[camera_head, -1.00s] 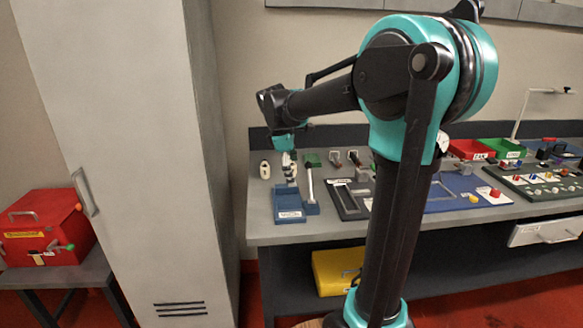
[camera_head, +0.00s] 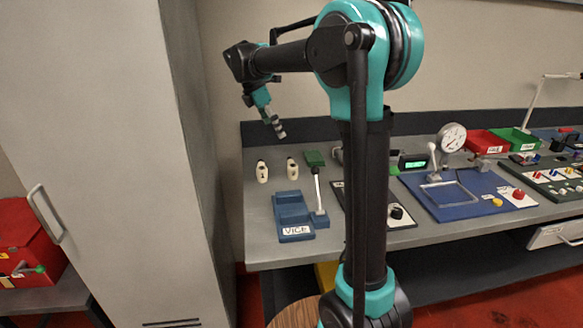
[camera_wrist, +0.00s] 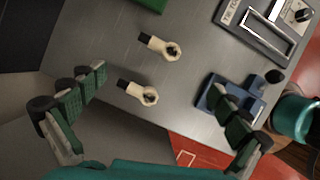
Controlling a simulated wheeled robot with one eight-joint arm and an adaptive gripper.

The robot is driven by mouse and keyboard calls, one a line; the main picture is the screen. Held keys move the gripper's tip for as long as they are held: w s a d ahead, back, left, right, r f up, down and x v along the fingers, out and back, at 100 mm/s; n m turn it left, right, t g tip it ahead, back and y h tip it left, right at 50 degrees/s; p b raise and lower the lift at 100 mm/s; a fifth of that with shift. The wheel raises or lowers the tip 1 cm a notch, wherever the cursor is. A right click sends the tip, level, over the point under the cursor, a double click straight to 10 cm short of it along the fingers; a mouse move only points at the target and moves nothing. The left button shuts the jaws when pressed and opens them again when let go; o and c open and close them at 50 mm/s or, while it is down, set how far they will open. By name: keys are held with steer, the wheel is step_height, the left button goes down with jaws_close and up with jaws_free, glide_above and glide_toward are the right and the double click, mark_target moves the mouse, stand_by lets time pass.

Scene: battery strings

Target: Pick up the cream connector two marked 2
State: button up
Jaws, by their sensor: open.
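Two cream connectors with black ends stand side by side at the bench's left end in the head view, a left one (camera_head: 262,172) and a right one (camera_head: 292,168). Their marks are too small to read surely. The wrist view shows both, the one nearer the green block (camera_wrist: 158,46) and the other (camera_wrist: 142,93). My gripper (camera_head: 279,131) hangs above the bench over the connectors, apart from both. In the wrist view my gripper (camera_wrist: 160,80) is open, its fingers wide apart with nothing between them.
A blue vice (camera_head: 292,217) stands in front of the connectors, with a lever (camera_head: 317,190) beside it. A green block (camera_head: 314,158) is to their right. A tall grey cabinet (camera_head: 110,150) stands left of the bench (camera_head: 262,245).

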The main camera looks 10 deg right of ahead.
glide_toward(290, 163)
steer(key=x, duration=0.3)
steer(key=w+x, duration=0.1)
steer(key=x, duration=0.1)
steer(key=shift+d, duration=0.2)
steer(key=shift+a+x, duration=0.1)
steer(key=shift+x, duration=1.2)
steer(key=shift+a+x, duration=0.15)
steer(key=shift+x, duration=1.15)
steer(key=shift+c, duration=0.5)
steer(key=c, duration=1.1)
